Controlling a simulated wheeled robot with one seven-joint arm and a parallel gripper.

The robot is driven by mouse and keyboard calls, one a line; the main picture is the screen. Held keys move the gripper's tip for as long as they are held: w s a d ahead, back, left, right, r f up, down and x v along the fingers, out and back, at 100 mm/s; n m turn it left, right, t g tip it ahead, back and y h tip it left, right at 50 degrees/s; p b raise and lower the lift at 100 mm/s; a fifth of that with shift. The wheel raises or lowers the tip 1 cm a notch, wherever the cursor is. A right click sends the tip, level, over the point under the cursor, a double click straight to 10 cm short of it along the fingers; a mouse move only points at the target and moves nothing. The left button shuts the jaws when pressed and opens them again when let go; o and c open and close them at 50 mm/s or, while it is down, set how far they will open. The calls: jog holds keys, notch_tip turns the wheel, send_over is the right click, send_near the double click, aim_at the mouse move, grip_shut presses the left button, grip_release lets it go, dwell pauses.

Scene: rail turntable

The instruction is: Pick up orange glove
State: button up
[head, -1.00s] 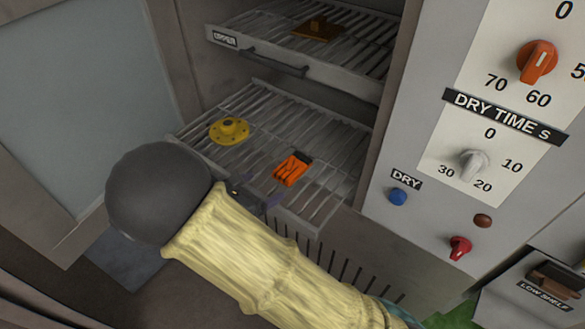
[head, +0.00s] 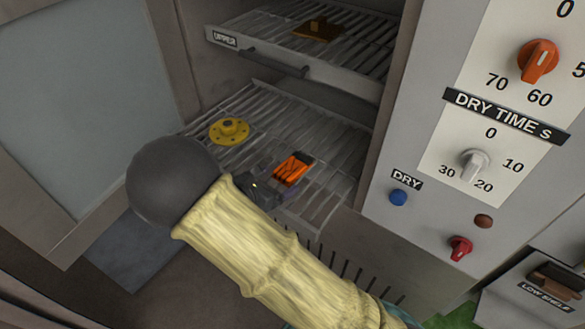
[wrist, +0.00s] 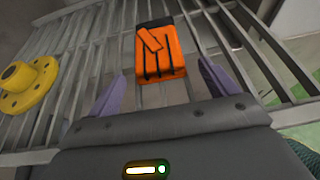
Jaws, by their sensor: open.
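The orange glove (head: 292,169), with dark stripes and a dark edge, lies flat on the lower wire rack (head: 335,165) in the head view. In the wrist view the glove (wrist: 159,50) lies ahead of my gripper (wrist: 161,85), roughly centred between its purple fingers. The fingers are apart with nothing between them. In the head view my gripper (head: 272,186) is at the rack's front, just short of the glove, partly hidden by my arm.
A yellow flanged knob (head: 229,130) sits on the same rack to the left, also in the wrist view (wrist: 25,85). The upper rack (head: 262,58) with a brown-orange piece (head: 317,29) is above. A control panel (head: 470,150) stands at the right.

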jog(key=shift+c, duration=0.3)
jog(key=c, duration=1)
notch_tip(320, 180, up, 10)
jog(key=p, duration=0.1)
dwell(0.3)
